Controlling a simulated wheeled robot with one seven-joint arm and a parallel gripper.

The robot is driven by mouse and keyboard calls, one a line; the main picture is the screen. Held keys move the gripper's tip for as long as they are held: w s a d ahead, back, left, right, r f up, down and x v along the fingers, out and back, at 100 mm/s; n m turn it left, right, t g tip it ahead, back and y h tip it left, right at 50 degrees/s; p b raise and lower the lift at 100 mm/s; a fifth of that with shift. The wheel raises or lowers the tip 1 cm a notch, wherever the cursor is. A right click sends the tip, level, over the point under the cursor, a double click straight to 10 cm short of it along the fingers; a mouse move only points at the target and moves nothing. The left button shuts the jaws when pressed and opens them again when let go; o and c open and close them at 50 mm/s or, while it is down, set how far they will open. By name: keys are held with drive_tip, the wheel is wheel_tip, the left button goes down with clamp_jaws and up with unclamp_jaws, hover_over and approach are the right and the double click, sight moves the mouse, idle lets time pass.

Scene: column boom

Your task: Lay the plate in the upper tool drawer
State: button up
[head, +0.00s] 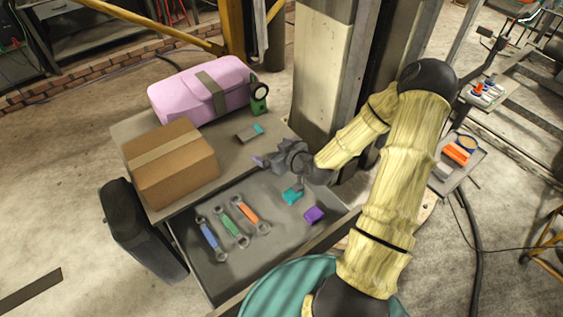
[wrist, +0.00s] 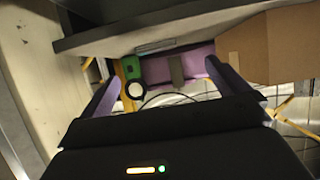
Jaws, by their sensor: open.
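A small flat grey piece with a teal end (head: 244,136), likely the plate, lies on the cabinet top near its right edge. In the wrist view a thin pale strip (wrist: 155,46) at the cabinet's edge may be the same piece. The tool drawer (head: 190,262) is pulled out below the top. It holds blue (head: 209,235), green (head: 229,226) and orange (head: 246,212) wrenches, a teal piece (head: 293,196) and a purple piece (head: 314,215). My gripper (head: 258,160) is open beside the top's right edge, near the drawer's back. Its fingers (wrist: 162,72) hold nothing.
A cardboard box (head: 170,165), a pink case (head: 198,90) and a green-based round gauge (head: 259,95) stand on the cabinet top. A pale column (head: 320,75) rises close behind my gripper.

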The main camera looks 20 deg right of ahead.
drive_tip(key=s+a+r+m+g+h, duration=0.1)
drive_tip(key=s+r+g, duration=0.3)
drive_tip(key=s, duration=0.6)
drive_tip(key=s+a+r+m+g+h, duration=0.2)
drive_tip(key=s+r+g, duration=0.3)
drive_tip(key=s+r, duration=0.3)
drive_tip(key=shift+s+m+h, duration=0.4)
drive_tip(key=shift+s+h, duration=0.3)
drive_tip(key=shift+s, duration=0.5)
drive_tip(key=shift+c, duration=0.4)
